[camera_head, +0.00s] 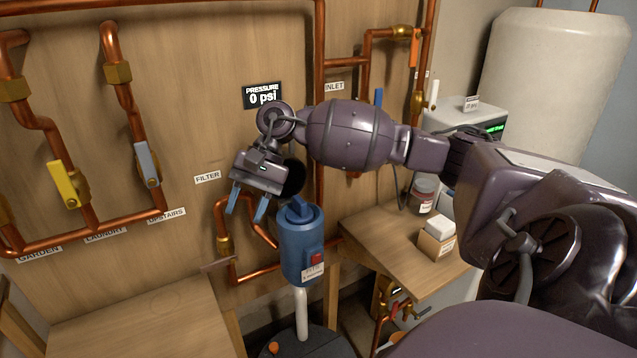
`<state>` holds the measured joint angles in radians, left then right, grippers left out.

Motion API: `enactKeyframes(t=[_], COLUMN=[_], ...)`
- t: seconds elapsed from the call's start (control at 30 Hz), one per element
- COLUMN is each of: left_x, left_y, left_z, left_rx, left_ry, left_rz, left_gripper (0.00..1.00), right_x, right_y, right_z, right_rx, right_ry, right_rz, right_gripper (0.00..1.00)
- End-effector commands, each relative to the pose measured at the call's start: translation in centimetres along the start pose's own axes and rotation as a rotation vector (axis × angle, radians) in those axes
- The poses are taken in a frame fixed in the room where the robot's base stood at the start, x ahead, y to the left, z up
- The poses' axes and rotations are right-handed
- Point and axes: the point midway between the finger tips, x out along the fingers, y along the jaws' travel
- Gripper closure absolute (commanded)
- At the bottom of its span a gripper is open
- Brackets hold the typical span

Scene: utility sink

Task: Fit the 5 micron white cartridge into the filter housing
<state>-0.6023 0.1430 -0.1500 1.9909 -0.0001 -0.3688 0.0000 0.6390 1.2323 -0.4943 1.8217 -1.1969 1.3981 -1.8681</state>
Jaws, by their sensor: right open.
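A blue cylinder (302,252), apparently the filter housing, stands right of the FILTER sign (207,177). It has a red button (316,258) and a pale label too small to read. A thin white upright piece (301,312) shows below it; I cannot tell whether this is a cartridge or a post. My right gripper (246,214) is open and empty. Its two blue fingers point down, left of the cylinder's top and apart from it in the picture. No cartridge marked 5 micron can be made out. My left gripper is not in view.
Copper pipes with a yellow valve lever (62,184) and a grey one (148,162) line the wooden wall. The right bench holds a small carton (437,245) with something white and a dark-lidded jar (424,187). The left bench top (140,320) is clear. The pressure sign (263,96) reads 0 psi.

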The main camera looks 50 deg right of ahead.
Motion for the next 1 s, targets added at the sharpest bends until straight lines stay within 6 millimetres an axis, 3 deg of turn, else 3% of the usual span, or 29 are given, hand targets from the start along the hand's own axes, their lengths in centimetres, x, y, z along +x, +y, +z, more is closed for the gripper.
enactKeyframes(t=[0.03, 0.2, 0.33, 0.47, 0.63, 0.77, 0.8, 1.0], left_x=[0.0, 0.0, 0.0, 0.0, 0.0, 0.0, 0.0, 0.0], left_y=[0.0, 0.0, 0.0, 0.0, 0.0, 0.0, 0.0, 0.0], left_z=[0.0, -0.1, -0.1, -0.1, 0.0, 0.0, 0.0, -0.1], left_rx=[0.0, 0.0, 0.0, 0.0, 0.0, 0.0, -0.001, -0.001], left_ry=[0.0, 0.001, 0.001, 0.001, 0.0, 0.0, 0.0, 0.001], left_rz=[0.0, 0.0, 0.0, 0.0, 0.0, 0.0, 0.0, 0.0], left_gripper=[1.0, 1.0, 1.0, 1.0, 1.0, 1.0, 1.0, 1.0], right_x=[3.0, 9.2, 12.0, 13.9, 16.3, 18.7, 19.6, 25.2], right_y=[-0.2, -1.5, -1.9, -1.1, 2.2, 6.9, 8.6, 18.3], right_z=[0.8, 3.3, 4.2, 3.8, 1.7, -0.1, -0.5, -0.6], right_rx=[0.107, 0.547, 0.935, 1.352, 1.909, 2.317, -2.251, -1.565], right_ry=[-0.1, -0.439, -0.724, -1.033, -1.479, -1.866, 1.847, 1.487], right_rz=[-0.089, -0.36, -0.525, -0.657, -0.782, -0.846, 0.797, 0.49], right_gripper=[0.58, 0.58, 0.58, 0.58, 0.58, 0.58, 0.58, 0.58])
